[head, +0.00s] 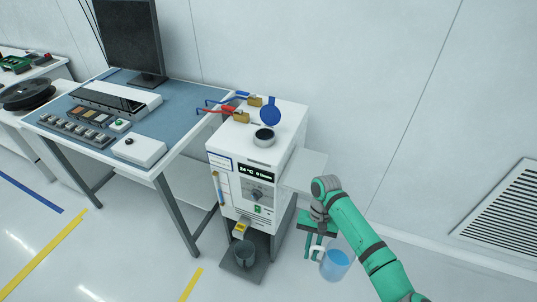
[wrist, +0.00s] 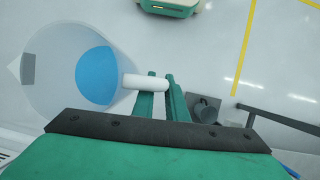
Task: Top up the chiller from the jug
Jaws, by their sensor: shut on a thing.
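The chiller (head: 229,190) is a white upright box with a small lit display. On its top is a round dark filler opening (head: 264,137), with a blue round lid (head: 270,113) standing open behind it. The jug (head: 336,266) is translucent with blue liquid inside, to the right of the chiller and well below its top. My gripper (head: 316,247) is shut on the jug's white handle. In the wrist view the jug (wrist: 45,60) is left of my gripper (wrist: 160,85), its handle (wrist: 143,82) between the green fingers, the blue liquid well below the rim.
A pale side shelf (head: 306,170) juts from the chiller's right side. Brass-coloured valves with red and blue hoses (head: 219,109) sit at its top back. A grey bucket (head: 244,254) stands below its front drain. A workbench (head: 75,90) is at left. Floor at right is clear.

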